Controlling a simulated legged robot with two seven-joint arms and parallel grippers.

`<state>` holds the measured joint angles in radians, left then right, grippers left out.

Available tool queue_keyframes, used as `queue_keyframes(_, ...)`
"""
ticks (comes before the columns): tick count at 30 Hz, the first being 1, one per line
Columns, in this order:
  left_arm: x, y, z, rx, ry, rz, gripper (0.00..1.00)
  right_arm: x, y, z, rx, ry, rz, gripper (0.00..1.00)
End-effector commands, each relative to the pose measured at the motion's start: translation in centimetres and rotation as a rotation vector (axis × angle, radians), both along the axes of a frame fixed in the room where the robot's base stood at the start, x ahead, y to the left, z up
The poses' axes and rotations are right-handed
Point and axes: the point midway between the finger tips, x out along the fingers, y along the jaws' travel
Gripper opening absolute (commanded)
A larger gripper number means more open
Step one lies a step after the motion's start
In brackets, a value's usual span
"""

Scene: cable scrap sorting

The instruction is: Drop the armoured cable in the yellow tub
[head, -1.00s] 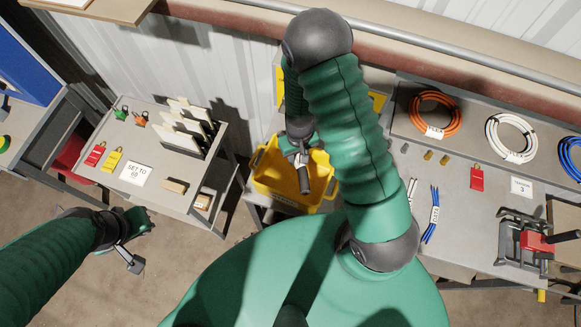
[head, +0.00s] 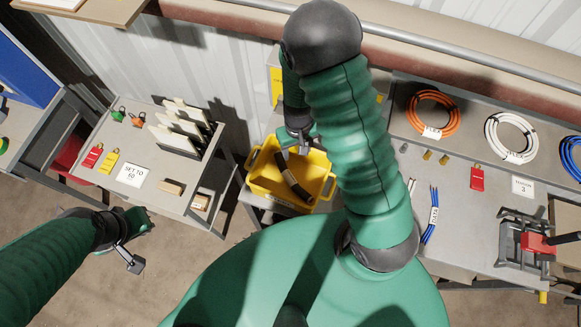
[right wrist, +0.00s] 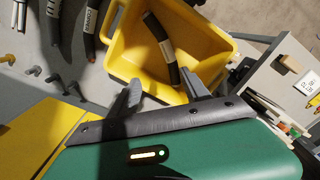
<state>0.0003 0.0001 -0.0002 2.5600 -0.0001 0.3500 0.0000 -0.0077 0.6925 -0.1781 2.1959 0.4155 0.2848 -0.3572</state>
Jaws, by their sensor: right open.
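The yellow tub (head: 323,203) stands below my right gripper; it also shows in the right wrist view (right wrist: 118,62). A short dark cable with a pale label, which looks like the armoured cable (head: 292,178), lies slantwise inside the tub; it shows in the right wrist view (right wrist: 158,36) too. My right gripper (head: 301,147) is open and empty above the tub, its two fingers spread apart in the right wrist view (right wrist: 163,92). My left gripper (head: 132,262) hangs over the floor at the lower left; its jaw state is unclear.
Several other cable pieces (right wrist: 90,22) lie on the grey bench beside the tub. A grey table (head: 105,182) with padlocks and a rack stands left.

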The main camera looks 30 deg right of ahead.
Motion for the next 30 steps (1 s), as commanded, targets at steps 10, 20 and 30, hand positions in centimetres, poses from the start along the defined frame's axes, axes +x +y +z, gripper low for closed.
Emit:
queue_keyframes(10,0.0,0.0,-0.7,0.000,0.000,-0.001,0.00,0.2,1.6,10.0,-0.009,-0.005,0.004,0.56)
queue_keyframes(20,0.0,0.0,-0.8,0.000,0.000,0.000,0.00,0.2,1.3,12.5,-0.009,0.003,0.002,0.56)
queue_keyframes(30,0.0,0.0,-1.4,0.000,0.000,-0.001,0.00,0.0,1.3,11.9,-0.006,-0.002,0.004,0.56)
